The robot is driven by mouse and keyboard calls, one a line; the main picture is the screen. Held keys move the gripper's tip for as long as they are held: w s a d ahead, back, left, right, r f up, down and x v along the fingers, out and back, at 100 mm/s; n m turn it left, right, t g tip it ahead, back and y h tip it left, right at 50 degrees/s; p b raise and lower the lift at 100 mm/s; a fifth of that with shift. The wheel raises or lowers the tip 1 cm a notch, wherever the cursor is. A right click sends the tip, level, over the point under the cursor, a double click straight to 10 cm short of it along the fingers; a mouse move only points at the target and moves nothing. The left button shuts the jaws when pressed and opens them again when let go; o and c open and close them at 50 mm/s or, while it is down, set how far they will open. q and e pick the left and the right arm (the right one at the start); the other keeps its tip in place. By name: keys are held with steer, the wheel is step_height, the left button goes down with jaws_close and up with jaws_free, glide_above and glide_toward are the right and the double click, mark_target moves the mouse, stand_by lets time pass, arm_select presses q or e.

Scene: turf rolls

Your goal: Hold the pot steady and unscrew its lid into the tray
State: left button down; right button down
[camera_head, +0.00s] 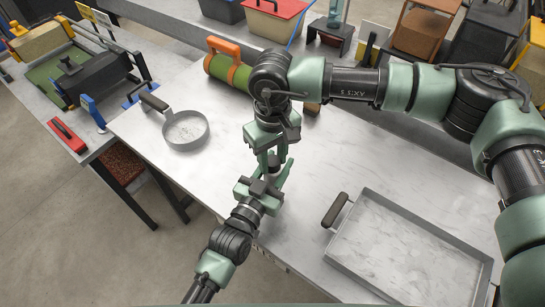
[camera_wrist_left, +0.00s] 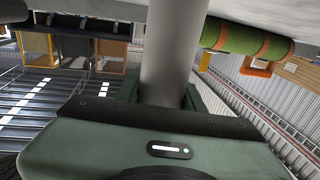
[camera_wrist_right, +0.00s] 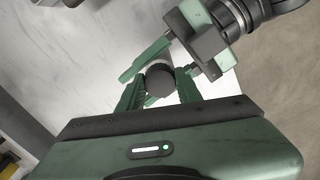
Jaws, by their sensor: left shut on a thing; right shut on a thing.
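The grey cylindrical pot (camera_wrist_left: 172,50) stands between the fingers of my left gripper (camera_head: 270,180), which is shut on it from the near side. The pot's dark round lid (camera_wrist_right: 160,80) sits between the fingers of my right gripper (camera_head: 271,154), which is shut on it from above. In the head view the two grippers meet over the table and hide most of the pot and lid. I cannot tell how far the lid is turned. The large grey tray (camera_head: 431,226) lies at the lower right, empty, apart from both grippers.
A small round grey pan (camera_head: 186,131) with a dark handle lies left on the white table (camera_head: 310,180). A green roll with orange straps (camera_head: 228,70) lies behind my right gripper. Boxes and a red-lidded bin (camera_head: 270,22) stand at the back. The table between grippers and tray is clear.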

mark_target(273, 160)
arm_select(q)
steer(key=shift+f, duration=0.1)
arm_select(e)
steer(key=shift+r, duration=0.15)
steer(key=shift+r, duration=0.95)
steer(key=shift+r, duration=2)
arm_select(q)
steer(key=c, duration=0.8)
jaws_free()
